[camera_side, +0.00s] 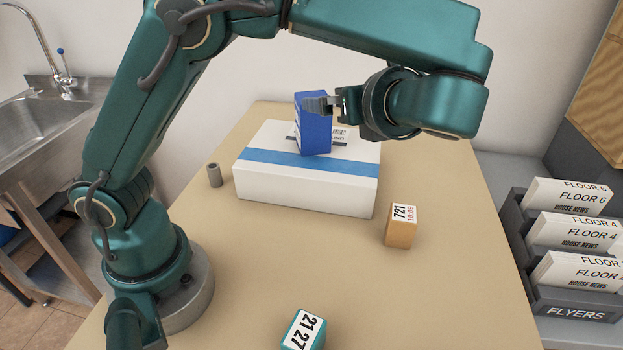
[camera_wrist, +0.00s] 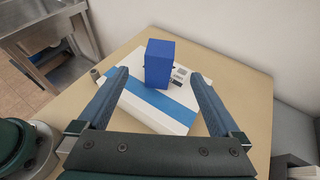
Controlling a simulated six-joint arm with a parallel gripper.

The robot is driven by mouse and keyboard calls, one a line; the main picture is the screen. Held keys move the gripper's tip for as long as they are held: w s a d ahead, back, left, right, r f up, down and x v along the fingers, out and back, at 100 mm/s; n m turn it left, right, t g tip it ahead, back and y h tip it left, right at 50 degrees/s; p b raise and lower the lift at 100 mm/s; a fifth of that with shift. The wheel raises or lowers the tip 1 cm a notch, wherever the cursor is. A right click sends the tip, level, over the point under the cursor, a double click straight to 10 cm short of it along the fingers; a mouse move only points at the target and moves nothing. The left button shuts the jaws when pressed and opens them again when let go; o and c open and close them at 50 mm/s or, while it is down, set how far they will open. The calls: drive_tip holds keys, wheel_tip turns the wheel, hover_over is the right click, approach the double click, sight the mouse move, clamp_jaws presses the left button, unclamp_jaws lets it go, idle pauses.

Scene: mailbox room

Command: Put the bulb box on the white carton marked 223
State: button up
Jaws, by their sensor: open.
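The bulb box, a blue upright box (camera_side: 313,138), stands on top of the white carton (camera_side: 300,200), towards its back. The carton has a blue band and a printed label; I cannot read its number. In the wrist view the blue box (camera_wrist: 159,65) stands upright on the white carton (camera_wrist: 150,112), beyond and between my fingers. My gripper (camera_side: 322,105) is at the upper part of the box in the side view and covers some of it. Its two fingers are spread wide in the wrist view (camera_wrist: 159,75), with visible gaps on both sides of the box.
A small orange box marked 721 (camera_side: 401,228) stands right of the carton. A teal box marked 21 27 (camera_side: 303,331) is at the front. A grey cylinder (camera_side: 214,175) stands left of the carton. A flyers rack (camera_side: 575,308) is beyond the table's right edge.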

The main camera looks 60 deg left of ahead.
drive_tip(key=s+d+f+n+t+h, duration=0.1)
drive_tip(key=s+f+n+h, duration=0.1)
drive_tip(key=s+n+h, duration=0.4)
drive_tip(key=s+f+n+h, duration=0.3)
drive_tip(key=s+n+h, duration=0.4)
drive_tip(key=n, duration=0.8)
drive_tip(key=shift+s+d+f+t, duration=0.3)
drive_tip(key=shift+s+d+t, duration=0.1)
drive_tip(key=shift+s, duration=0.35)
